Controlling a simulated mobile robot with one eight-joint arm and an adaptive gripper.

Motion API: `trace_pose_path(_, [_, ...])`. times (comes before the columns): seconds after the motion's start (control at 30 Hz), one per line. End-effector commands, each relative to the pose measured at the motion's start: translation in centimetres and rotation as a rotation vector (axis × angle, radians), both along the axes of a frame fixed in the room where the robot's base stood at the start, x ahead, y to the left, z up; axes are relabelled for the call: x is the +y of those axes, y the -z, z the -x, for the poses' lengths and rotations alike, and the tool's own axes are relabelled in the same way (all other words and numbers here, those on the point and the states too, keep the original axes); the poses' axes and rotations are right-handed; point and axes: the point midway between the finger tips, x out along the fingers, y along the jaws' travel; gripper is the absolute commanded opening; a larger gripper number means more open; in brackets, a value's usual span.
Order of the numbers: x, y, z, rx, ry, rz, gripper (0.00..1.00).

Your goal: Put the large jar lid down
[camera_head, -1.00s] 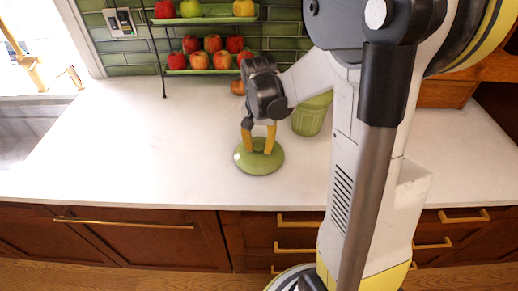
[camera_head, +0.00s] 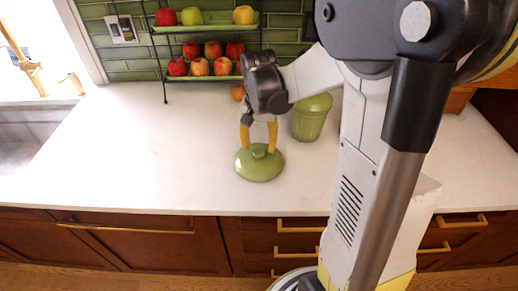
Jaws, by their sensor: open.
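The large jar lid (camera_head: 259,167) is a round green lid with a knob on top. It lies on the white counter near the front edge. My gripper (camera_head: 258,148) points down just above it, its two yellow fingers apart on either side of the knob. The fingertips are at about knob height; whether they touch the lid I cannot tell.
A green ribbed jar (camera_head: 308,122) with a lid stands right behind my gripper. A two-tier fruit rack (camera_head: 207,77) with apples stands at the back wall. The sink (camera_head: 25,130) is at the far left. The counter (camera_head: 150,150) left of the lid is clear.

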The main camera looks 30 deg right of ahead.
Motion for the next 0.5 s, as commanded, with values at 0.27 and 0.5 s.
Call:
trace_pose_path(0.27, [0.1, -6.5, 0.0, 0.0, 0.0, 0.0, 0.49])
trace_pose_path(0.5, [0.4, -8.8, 0.2, -0.01, -0.013, 0.003, 0.49])
